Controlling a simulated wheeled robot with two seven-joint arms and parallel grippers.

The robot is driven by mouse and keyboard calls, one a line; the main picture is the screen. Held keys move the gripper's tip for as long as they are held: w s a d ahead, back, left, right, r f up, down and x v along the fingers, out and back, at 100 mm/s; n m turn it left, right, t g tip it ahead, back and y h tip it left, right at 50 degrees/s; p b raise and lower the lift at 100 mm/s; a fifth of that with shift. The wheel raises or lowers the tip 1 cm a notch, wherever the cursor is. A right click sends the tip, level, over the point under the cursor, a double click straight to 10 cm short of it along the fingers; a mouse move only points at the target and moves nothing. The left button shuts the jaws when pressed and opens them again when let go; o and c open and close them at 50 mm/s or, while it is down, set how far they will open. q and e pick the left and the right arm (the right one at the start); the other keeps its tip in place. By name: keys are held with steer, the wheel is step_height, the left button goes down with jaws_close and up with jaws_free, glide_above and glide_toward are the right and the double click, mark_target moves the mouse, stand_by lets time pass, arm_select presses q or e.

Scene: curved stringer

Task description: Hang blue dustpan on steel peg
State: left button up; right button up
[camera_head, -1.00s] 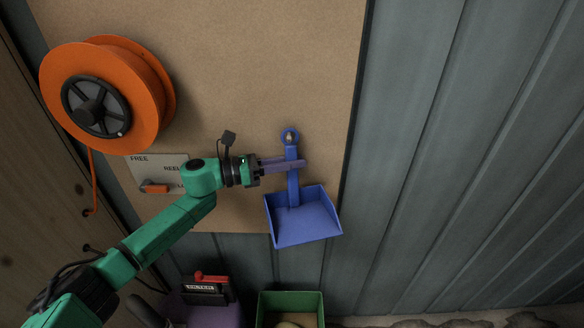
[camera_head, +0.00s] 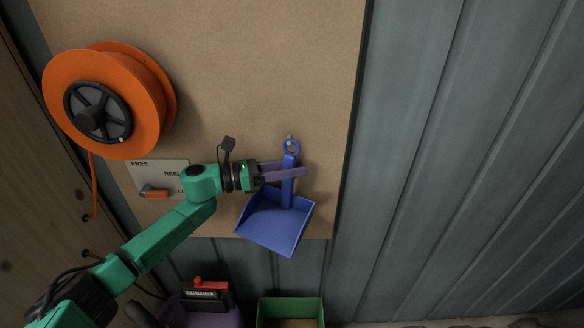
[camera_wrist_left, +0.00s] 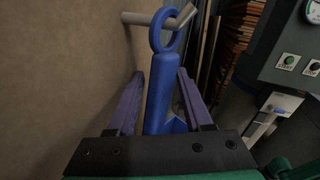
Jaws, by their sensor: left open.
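The blue dustpan (camera_head: 275,222) is at the brown board with its handle up and its pan down, tilted so the pan sits to the lower left. The steel peg (camera_head: 289,138) sticks out of the board at the handle's top. In the left wrist view the peg (camera_wrist_left: 143,18) passes through the ring of the dustpan handle (camera_wrist_left: 160,92), and its tip bends upward. My left gripper (camera_head: 286,172) is open, with its purple fingers on either side of the handle; they also show in the left wrist view (camera_wrist_left: 158,100). My right gripper is not in view.
An orange reel (camera_head: 105,98) is mounted at the board's upper left, above a label plate with an orange lever (camera_head: 155,192). A green bin (camera_head: 290,310) and a purple container with a red-handled item (camera_head: 205,292) stand below. The corrugated wall at right is clear.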

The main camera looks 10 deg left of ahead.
arm_select(q)
steer(key=shift+a, duration=0.15)
steer(key=b+v, duration=0.6)
steer(key=v, duration=0.5)
steer(key=shift+s+a, duration=0.25)
steer(key=shift+s, duration=0.05)
